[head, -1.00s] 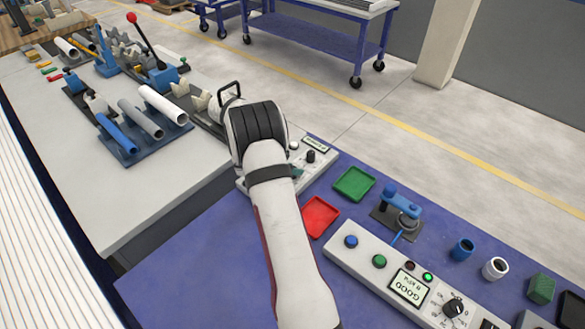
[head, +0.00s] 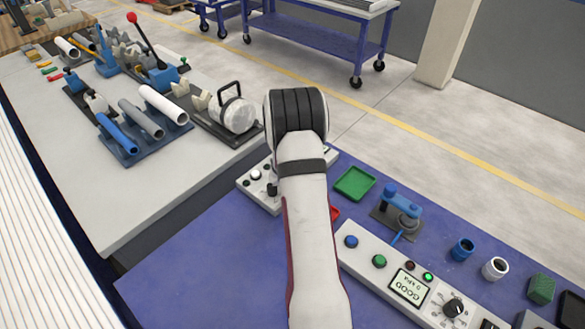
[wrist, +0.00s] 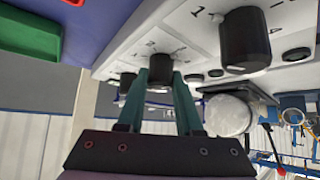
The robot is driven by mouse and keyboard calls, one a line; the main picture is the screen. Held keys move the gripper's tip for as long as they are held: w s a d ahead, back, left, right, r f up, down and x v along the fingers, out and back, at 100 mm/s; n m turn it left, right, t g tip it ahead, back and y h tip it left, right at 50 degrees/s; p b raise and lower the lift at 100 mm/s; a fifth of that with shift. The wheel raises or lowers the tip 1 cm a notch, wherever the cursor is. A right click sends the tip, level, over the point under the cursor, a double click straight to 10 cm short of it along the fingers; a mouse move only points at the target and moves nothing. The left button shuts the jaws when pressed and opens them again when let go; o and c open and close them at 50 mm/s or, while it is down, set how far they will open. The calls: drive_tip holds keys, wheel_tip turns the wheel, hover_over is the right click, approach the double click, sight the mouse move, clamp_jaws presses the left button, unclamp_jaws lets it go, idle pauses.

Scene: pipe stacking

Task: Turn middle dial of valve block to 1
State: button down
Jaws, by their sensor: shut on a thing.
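The valve block (head: 245,183) is a pale panel, partly hidden behind my arm in the head view. In the wrist view the valve block (wrist: 205,60) carries a row of black dials with printed numbers. The middle dial (wrist: 160,66) sits between the teal fingertips of my gripper (wrist: 160,79), which is shut on it. A larger-looking dial (wrist: 245,42), with a 1 and a 4 beside it, is to the right. Another dial (wrist: 127,80) is just left of the fingers. I cannot tell which number the middle dial points to. The head view hides the fingers.
A green tray (head: 354,184) lies right of my arm, with a red tray (head: 335,213) mostly hidden behind it. A control panel (head: 376,246) with buttons and a display is nearer. A pipe rack (head: 128,155) stands on the grey table at left.

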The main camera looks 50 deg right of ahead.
idle(0.4)
drive_tip(key=c, duration=0.6)
unclamp_jaws()
drive_tip(key=shift+v, duration=7.9)
drive_tip(key=shift+s+d, duration=0.1)
